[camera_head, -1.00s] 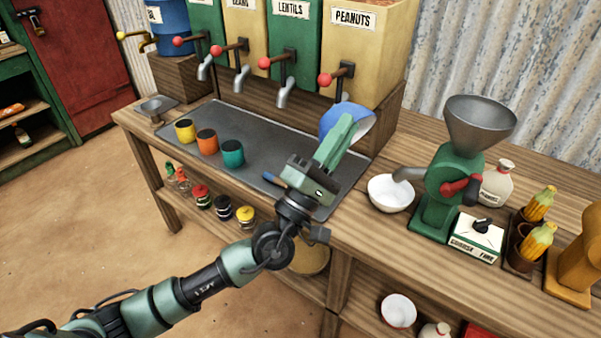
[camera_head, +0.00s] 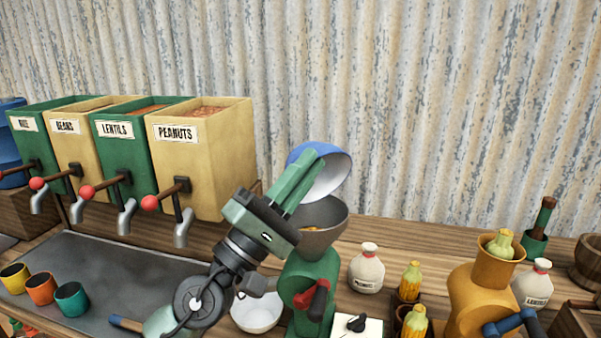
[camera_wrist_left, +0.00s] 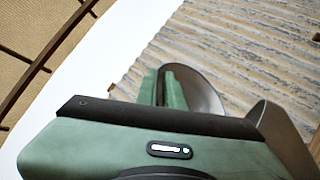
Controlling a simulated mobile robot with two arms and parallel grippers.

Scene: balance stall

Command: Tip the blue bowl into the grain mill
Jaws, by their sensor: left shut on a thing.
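The blue bowl (camera_head: 333,176) is in my left gripper (camera_head: 308,176), tilted steeply on its side, with its pale inside facing right and down. It is just above the grey hopper (camera_head: 330,232) of the green grain mill (camera_head: 306,283). Some orange-brown stuff (camera_head: 316,214) shows inside the hopper. The visible part of the bowl's inside looks bare. In the left wrist view the bowl (camera_wrist_left: 203,95) is at the green fingers (camera_wrist_left: 165,88), with a second grey rim to its right. My right gripper is not in view.
A white bowl (camera_head: 257,312) stands beside the mill. A white bottle (camera_head: 366,269), corn cobs and an orange mill (camera_head: 478,300) stand to the right. The peanuts bin (camera_head: 205,160) is to the left, and corrugated metal wall (camera_head: 440,110) stands behind.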

